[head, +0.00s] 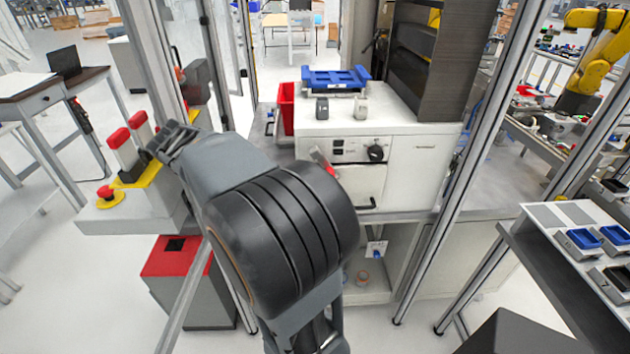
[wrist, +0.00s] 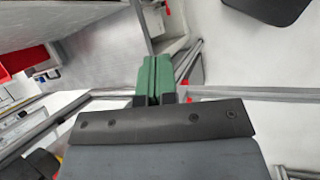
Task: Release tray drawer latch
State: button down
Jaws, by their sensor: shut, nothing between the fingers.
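A white cabinet (head: 412,168) stands in the middle of the head view, with a drawer-like front panel (head: 360,183) and a dark handle (head: 368,204) low on it. A black knob (head: 375,153) sits above the panel. A small red piece (head: 322,160) shows at the panel's upper left, partly hidden by my arm; I cannot tell whether it is the latch. My gripper (head: 163,145) is left of the cabinet, apart from it, close to two red-topped upright handles (head: 128,140). In the wrist view its green fingers (wrist: 153,80) are together, with nothing between them.
The red-topped handles stand on a grey box with a red button (head: 105,192). Metal frame posts (head: 478,130) flank the cabinet. A blue tray (head: 336,78) and a red bin (head: 286,108) are at its top and side. A table with blue trays (head: 582,238) stands right.

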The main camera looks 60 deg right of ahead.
jog(key=d+n+g+h+b, duration=0.1)
jog(key=d+g, duration=0.6)
jog(key=d, duration=0.8)
jog(key=shift+d+f+n+g+h+b, duration=0.2)
jog(key=shift+f+n+g+h+b, duration=0.15)
jog(key=shift+n, duration=0.25)
jog(key=x, duration=1)
